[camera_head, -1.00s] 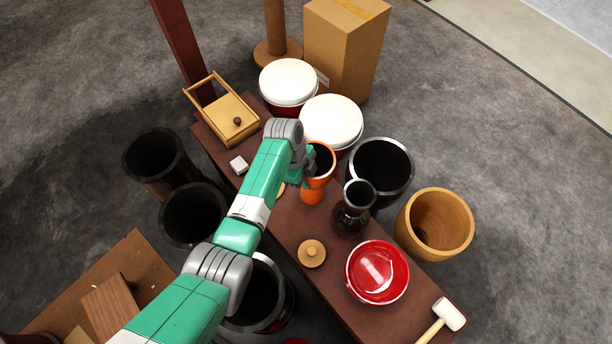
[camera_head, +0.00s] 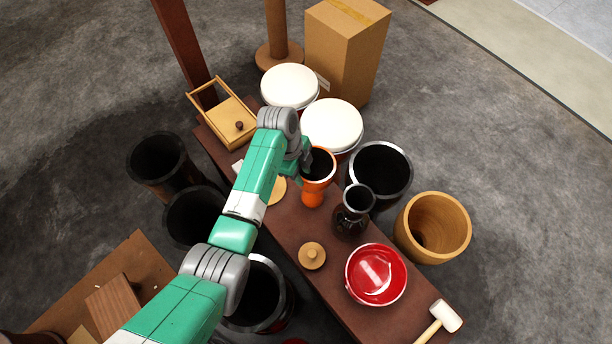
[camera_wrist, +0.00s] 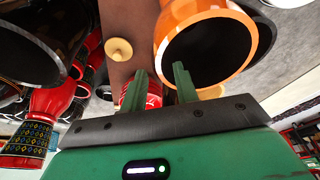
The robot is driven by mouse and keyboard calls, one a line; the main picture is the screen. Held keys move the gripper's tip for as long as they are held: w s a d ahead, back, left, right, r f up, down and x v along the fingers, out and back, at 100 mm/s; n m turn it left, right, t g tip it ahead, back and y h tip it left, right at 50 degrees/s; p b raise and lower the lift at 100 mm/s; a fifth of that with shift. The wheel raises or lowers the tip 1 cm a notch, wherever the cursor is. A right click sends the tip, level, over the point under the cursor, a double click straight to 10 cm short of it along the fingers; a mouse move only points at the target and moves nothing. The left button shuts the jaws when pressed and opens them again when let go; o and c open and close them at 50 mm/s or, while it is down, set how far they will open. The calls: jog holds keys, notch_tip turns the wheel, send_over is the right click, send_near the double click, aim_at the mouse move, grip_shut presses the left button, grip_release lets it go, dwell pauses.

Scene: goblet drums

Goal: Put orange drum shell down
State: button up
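The orange drum shell (camera_head: 313,190) is goblet-shaped with a dark hollow. It appears upright on the brown table (camera_head: 290,225), left of the black goblet drum (camera_head: 351,219). My gripper (camera_head: 306,158) is at its upper left rim. In the wrist view the shell's orange rim (camera_wrist: 238,72) fills the upper right, close in front of my gripper (camera_wrist: 161,80). The two green fingers stand apart with a visible gap. The right finger overlaps the shell's rim and dark opening; the left finger is outside it. The shell's foot is hidden in the wrist view.
Two white-topped drums (camera_head: 332,124) stand behind the shell. A red bowl-like shell (camera_head: 376,290), a knobbed lid (camera_head: 312,256) and a mallet (camera_head: 446,316) lie toward the front. A wooden box (camera_head: 228,118) is at the far left. Large drum shells (camera_head: 434,228) stand beside the table.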

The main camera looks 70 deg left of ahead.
jog(key=p+v, duration=0.1)
jog(key=v, duration=0.5)
jog(key=w+d+r+n+t+y, duration=0.25)
jog(key=w+d+r+t, duration=0.35)
jog(key=w+r, duration=0.75)
jog(key=w+d+r+n+t+y, duration=0.1)
jog(key=w+d+r+t+y, duration=0.25)
jog(key=w+d+r, duration=0.95)
jog(key=s+d+r+n+t, duration=0.1)
jog(key=d+r+t, duration=0.2)
jog(key=d+r, duration=0.35)
jog(key=s+d+r+n+t+h, duration=0.1)
jog(key=s+d+r+t, duration=0.15)
jog(key=r, duration=0.75)
jog(key=s+d+r+n+t, duration=0.1)
jog(key=d+r+t, duration=0.2)
jog(key=d+r, duration=0.35)
jog(key=s+d+r+n+t+h, duration=0.1)
jog(key=s+d+r+t, duration=0.1)
jog(key=s+d+r, duration=0.2)
jog(key=s+d+r+n+t+h, duration=0.1)
jog(key=s+d+r+t, duration=0.1)
jog(key=s+d+r, duration=0.2)
notch_tip(320, 180, up, 5)
jog(key=s, duration=0.3)
jog(key=shift+t+h, duration=0.4)
